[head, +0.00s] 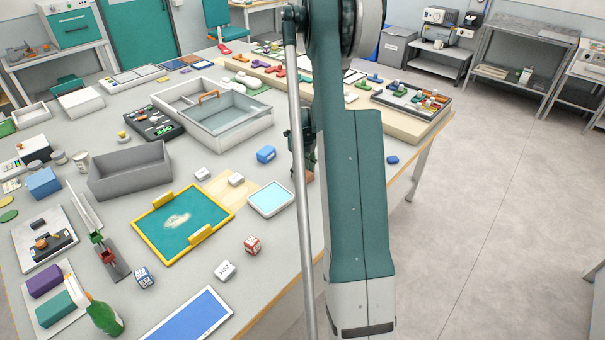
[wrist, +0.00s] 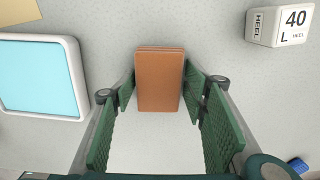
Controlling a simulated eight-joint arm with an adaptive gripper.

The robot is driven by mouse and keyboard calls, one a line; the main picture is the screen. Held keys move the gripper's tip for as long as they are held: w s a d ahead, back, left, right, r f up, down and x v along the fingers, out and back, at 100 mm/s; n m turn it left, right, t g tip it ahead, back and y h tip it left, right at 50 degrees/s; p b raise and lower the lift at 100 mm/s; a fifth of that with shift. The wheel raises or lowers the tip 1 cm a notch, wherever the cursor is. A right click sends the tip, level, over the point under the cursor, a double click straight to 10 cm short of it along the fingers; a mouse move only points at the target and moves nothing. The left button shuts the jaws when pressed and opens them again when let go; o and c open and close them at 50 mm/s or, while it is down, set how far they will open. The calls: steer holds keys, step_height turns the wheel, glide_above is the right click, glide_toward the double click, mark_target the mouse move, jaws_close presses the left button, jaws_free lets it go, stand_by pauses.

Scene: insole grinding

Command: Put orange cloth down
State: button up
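The orange cloth (wrist: 160,82) is a folded brown-orange block, upright in the middle of the wrist view. My gripper (wrist: 160,85) has its two green ribbed fingers at the cloth's left and right sides, with the tips against its edges, so it looks shut on the cloth. In the head view a small part of the cloth (head: 309,176) shows below my gripper (head: 302,160), mostly hidden by my arm. Whether the cloth touches the table below cannot be told.
A light-blue pad in a white frame (head: 270,199) lies left of the cloth; it also shows in the wrist view (wrist: 40,77). A white HEEL 40 L block (wrist: 279,23) is at the upper right there. A blue block (head: 392,160) lies near the table's right edge. Bare table surrounds the cloth.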

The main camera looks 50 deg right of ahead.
mark_target(302, 172)
steer(key=shift+o, duration=1)
steer(key=shift+r, duration=0.1)
steer(key=shift+r, duration=0.15)
step_height(302, 172, up, 12)
steer(key=p, duration=0.1)
steer(key=shift+p, duration=0.3)
